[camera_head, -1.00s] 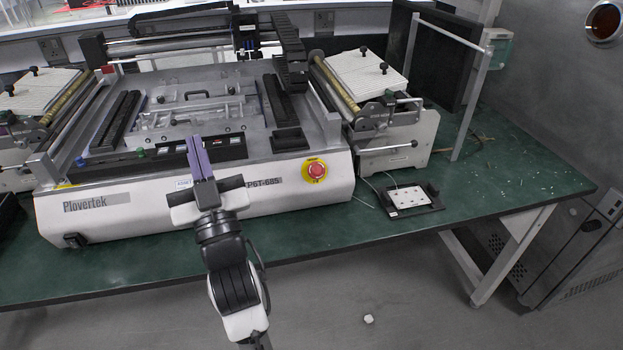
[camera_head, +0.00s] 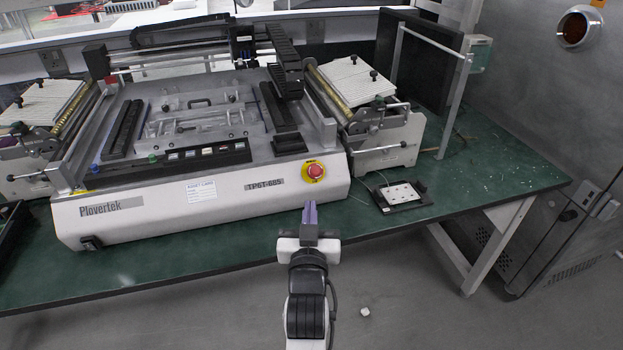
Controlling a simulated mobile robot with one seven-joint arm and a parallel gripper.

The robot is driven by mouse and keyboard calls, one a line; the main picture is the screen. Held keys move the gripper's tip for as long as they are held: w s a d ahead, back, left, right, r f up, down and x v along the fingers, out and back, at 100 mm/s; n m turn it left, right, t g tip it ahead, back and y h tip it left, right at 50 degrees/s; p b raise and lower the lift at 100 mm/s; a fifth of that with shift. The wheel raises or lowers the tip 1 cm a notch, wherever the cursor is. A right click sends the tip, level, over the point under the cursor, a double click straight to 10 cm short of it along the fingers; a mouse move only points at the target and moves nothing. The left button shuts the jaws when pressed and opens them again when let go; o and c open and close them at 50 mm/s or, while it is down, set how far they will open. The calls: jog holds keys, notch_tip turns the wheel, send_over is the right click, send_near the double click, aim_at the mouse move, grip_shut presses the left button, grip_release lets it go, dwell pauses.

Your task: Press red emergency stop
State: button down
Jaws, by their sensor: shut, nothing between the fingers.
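The red emergency stop (camera_head: 315,171) is a round red button on a yellow base, on the front face of the white Plovertek machine (camera_head: 140,216), near its right end. My gripper (camera_head: 310,206) has purple fingers that are shut with nothing between them. The fingertips point away from me and show just below the button in the picture. I see a gap between the tips and the button, and the button is not covered. How far the tips are from the machine's face in depth I cannot tell.
The machine stands on a green table (camera_head: 480,165). A black tray with a white dotted plate (camera_head: 400,194) lies to the right of the button. A metal post (camera_head: 455,95) stands behind it.

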jog(key=shift+w+f, duration=0.1)
jog(key=shift+w, duration=0.05)
send_near(312, 166)
notch_tip(312, 166, up, 3)
jog(key=w, duration=0.3)
jog(key=w+f, duration=0.2)
jog(key=shift+w+f, duration=0.2)
jog(key=shift+f, duration=0.15)
